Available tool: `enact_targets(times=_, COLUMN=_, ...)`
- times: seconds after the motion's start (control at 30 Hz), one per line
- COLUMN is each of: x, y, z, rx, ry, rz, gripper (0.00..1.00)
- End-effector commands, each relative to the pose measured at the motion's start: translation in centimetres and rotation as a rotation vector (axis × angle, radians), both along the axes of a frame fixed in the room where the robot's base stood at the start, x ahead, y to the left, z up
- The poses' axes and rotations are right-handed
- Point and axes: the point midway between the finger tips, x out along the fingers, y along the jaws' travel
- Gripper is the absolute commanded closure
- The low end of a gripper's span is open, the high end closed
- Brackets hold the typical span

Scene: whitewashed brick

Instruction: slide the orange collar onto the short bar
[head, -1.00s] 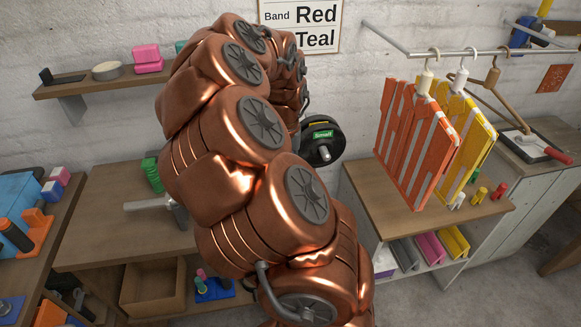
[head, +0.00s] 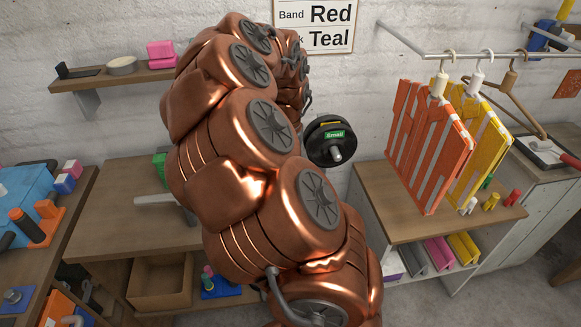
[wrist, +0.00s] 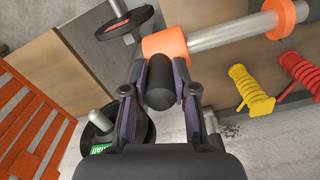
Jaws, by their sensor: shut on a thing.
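In the wrist view, my gripper (wrist: 158,92) is shut on the black knob (wrist: 160,82) of the orange collar (wrist: 165,44). The collar sits at the left end of a silver bar (wrist: 230,32); whether the bar passes through it I cannot tell. A second orange ring (wrist: 288,17) is farther right on that bar. In the head view, my copper arm hides the gripper and collar. A pale bar (head: 160,199) shows left of the arm, above the middle bench. Which bar is the short one I cannot tell.
A black weight plate marked "Small" (head: 331,147) is right of my arm; it is close to my fingers in the wrist view (wrist: 137,128). Orange (head: 425,150) and yellow (head: 487,140) striped vests hang from a rail (head: 500,55).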

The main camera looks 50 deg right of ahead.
Motion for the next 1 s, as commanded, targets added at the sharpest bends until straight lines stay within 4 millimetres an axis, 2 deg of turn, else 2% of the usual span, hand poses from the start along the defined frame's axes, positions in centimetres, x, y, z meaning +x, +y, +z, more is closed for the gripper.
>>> enact_targets(times=1.0, x=2.0, y=2.6, z=0.0, rx=0.000, ry=0.000, rz=0.002, gripper=1.00)
